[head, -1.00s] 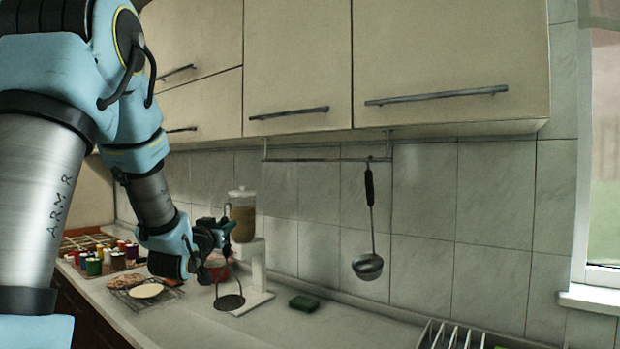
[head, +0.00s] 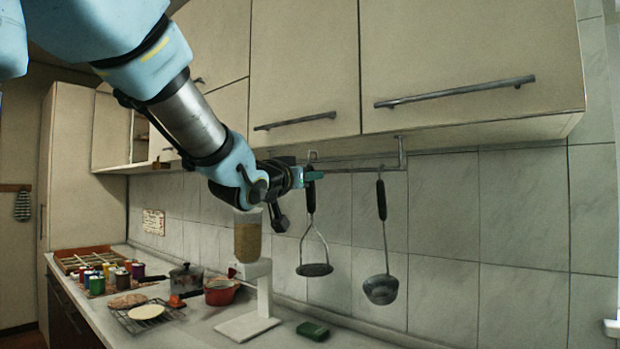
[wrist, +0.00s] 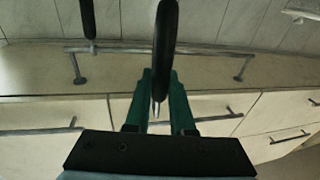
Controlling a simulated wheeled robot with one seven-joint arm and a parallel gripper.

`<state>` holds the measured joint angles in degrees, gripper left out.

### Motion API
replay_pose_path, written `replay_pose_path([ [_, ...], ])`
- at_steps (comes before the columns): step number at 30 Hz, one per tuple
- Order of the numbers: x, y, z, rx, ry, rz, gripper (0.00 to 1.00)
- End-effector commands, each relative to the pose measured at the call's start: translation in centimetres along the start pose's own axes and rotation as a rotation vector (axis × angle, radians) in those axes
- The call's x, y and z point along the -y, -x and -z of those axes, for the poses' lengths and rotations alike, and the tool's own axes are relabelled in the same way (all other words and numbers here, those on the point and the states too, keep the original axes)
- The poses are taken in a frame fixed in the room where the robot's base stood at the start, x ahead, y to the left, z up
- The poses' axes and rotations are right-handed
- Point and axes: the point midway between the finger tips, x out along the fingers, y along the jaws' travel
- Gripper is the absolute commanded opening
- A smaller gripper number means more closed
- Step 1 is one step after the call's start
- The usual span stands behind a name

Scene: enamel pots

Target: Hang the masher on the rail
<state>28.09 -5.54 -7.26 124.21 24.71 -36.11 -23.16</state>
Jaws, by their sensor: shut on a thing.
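The masher (head: 315,269) has a black handle, a wire frame and a dark round head. It hangs upright below my gripper (head: 308,177), left of the ladle. My gripper is shut on the upper end of its handle. In the wrist view, the green fingers (wrist: 161,100) close around the black handle (wrist: 165,38), with a thin metal tip between them. The rail (head: 350,170) runs under the cupboards beside my gripper; in the wrist view it (wrist: 120,50) passes behind the handle. I cannot tell whether the masher's hook touches the rail.
The ladle (head: 381,285) hangs on the rail to the right; its handle (wrist: 88,18) shows in the wrist view. Cupboards (head: 455,60) overhang the rail. Below are a white dispenser (head: 264,290), a green sponge (head: 312,330), a red pot (head: 221,292) and several jars.

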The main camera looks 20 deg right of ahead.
Motion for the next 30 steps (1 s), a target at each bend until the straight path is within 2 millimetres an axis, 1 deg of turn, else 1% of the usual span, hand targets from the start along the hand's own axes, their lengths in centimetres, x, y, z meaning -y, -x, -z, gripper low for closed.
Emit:
replay_pose_path([
  [4, -0.1, 0.2, 0.0, -0.002, -0.001, 0.0, 0.0],
  [30, -1.0, -4.6, -0.5, 0.0, -0.001, 0.0, 0.0],
])
